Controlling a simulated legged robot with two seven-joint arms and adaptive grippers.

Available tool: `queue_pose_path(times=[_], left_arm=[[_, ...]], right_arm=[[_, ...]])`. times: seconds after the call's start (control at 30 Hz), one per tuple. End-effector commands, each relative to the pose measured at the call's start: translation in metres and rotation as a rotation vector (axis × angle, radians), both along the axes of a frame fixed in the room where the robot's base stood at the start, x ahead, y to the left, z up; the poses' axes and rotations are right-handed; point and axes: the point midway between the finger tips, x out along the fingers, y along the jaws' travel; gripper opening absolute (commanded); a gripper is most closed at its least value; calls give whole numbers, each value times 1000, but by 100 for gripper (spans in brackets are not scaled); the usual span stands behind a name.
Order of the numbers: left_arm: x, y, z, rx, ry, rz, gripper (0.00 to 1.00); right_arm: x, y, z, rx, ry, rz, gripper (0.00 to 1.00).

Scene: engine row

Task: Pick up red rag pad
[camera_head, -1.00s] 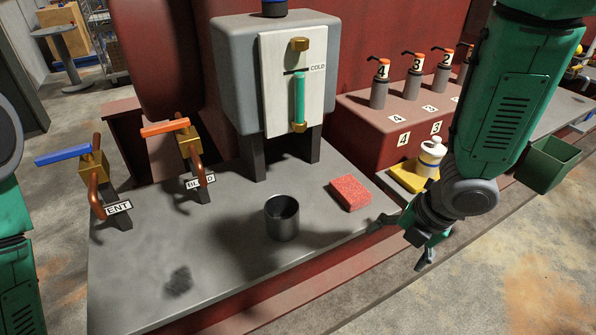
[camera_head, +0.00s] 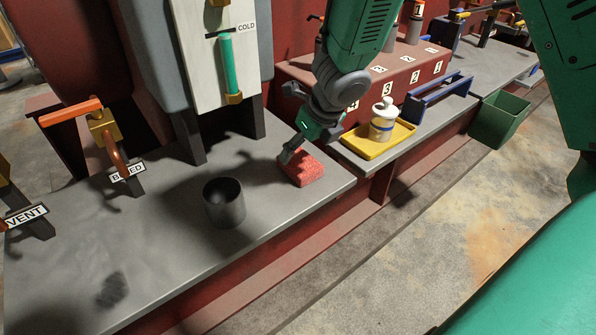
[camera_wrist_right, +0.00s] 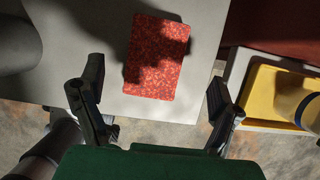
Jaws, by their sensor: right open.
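The red rag pad (camera_head: 302,169) lies flat on the grey bench top (camera_head: 170,225), near its right end. In the right wrist view the pad (camera_wrist_right: 157,56) lies beyond and between the two open fingers, not gripped. My right gripper (camera_head: 287,152) is over the pad's far left side in the head view; the fingers partly overlap it there. It also shows in the right wrist view (camera_wrist_right: 155,105), open and empty. My left gripper is out of view.
A dark cup (camera_head: 224,203) stands left of the pad. A yellow tray (camera_head: 377,142) with a white-capped bottle (camera_head: 383,119) is to the right. A blue rack (camera_head: 440,98) and green bin (camera_head: 499,120) lie farther right. Valve handles (camera_head: 70,111) stand at left.

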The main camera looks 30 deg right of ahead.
Motion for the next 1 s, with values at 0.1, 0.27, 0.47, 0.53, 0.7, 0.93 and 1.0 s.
queue_pose_path(times=[0.1,0.27,0.47,0.53,0.7,0.93,1.0], left_arm=[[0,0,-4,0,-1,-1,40],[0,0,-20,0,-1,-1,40],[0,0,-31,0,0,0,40],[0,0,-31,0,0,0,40],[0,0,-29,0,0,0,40],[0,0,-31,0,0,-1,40],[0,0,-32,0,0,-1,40]], right_arm=[[2,3,-6,-2,-1,0,84],[8,9,-28,-6,1,0,84],[17,10,-49,-8,1,0,84],[18,8,-48,-5,0,0,84],[18,4,-48,-1,-1,-2,84],[18,6,-50,-3,0,0,84],[18,7,-51,-4,0,0,84]])
